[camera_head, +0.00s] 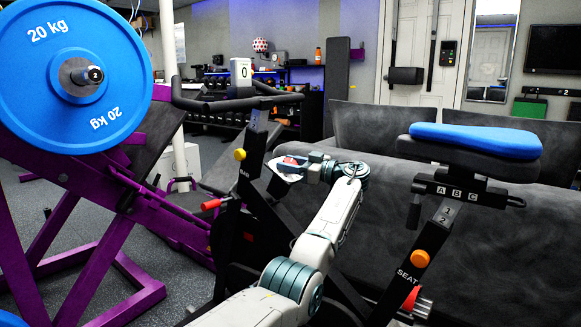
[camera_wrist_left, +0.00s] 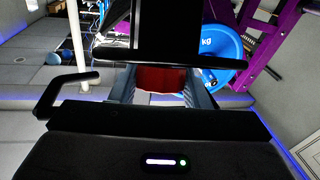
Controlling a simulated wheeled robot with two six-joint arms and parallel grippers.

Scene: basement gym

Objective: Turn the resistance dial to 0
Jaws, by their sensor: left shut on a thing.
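The exercise bike's red dial (camera_head: 290,161) is small and partly covered by my left gripper (camera_head: 287,168) in the head view. My left gripper is shut on this red dial. In the left wrist view the red dial (camera_wrist_left: 162,78) sits between the two fingers of the left gripper (camera_wrist_left: 160,88), under a black bar. Its markings and pointer are hidden, so its setting cannot be read. A pale display (camera_head: 241,70) on the handlebar shows 0; whether it belongs to the dial I cannot tell. My right gripper is not in view.
The bike's blue-topped seat (camera_head: 476,139) is to the right, with an orange seat knob (camera_head: 419,258) below. Black handlebars (camera_head: 215,103) rise behind the gripper. A purple rack with a blue 20 kg plate (camera_head: 35,95) stands left. A dark sofa (camera_head: 390,200) is behind.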

